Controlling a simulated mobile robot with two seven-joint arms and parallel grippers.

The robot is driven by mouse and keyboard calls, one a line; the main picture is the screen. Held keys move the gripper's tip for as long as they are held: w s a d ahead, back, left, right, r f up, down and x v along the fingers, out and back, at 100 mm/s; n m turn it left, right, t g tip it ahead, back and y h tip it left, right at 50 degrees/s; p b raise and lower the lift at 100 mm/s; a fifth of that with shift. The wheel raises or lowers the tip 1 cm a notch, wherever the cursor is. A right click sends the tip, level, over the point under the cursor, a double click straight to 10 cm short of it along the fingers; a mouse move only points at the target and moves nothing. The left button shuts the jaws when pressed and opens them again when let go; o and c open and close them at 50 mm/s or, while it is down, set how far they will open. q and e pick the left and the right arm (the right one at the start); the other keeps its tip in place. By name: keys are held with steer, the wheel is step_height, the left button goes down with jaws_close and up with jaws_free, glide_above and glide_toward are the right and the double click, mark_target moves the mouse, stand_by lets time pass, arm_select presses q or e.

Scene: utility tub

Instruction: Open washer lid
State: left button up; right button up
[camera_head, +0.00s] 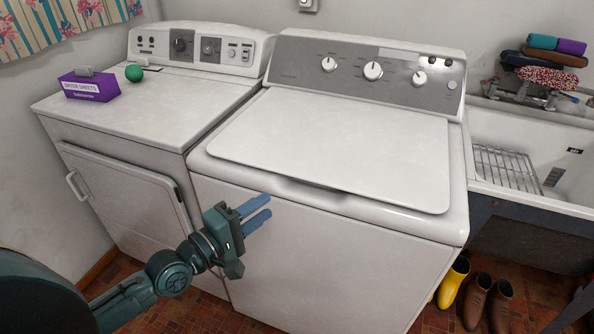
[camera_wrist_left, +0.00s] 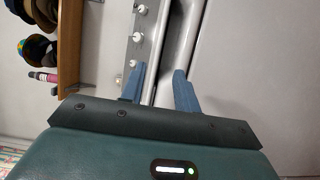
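The washer (camera_head: 322,245) is the white machine in the middle of the head view. Its lid (camera_head: 340,140) lies flat and shut, with a dark handle recess (camera_head: 310,187) in the front edge. My left gripper (camera_head: 266,205) is in front of the washer's front face, a little below and left of that recess. Its two blue fingers are apart with nothing between them. In the left wrist view the open fingers (camera_wrist_left: 159,74) point toward the washer's front top edge (camera_wrist_left: 183,40); contact cannot be told. My right gripper is not in view.
A dryer (camera_head: 140,110) stands left, with a purple box (camera_head: 90,86) and green ball (camera_head: 134,73) on top. The washer's control panel (camera_head: 370,75) rises behind the lid. A sink (camera_head: 530,150) is at right, with yellow boots (camera_head: 452,283) and brown boots (camera_head: 488,300) below.

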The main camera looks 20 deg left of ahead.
mark_target(305, 180)
arm_select(q)
steer(key=x, duration=1.3)
steer(key=shift+d+p, duration=0.1)
steer(key=shift+p, duration=0.2)
steer(key=shift+c, duration=0.4)
jaws_close()
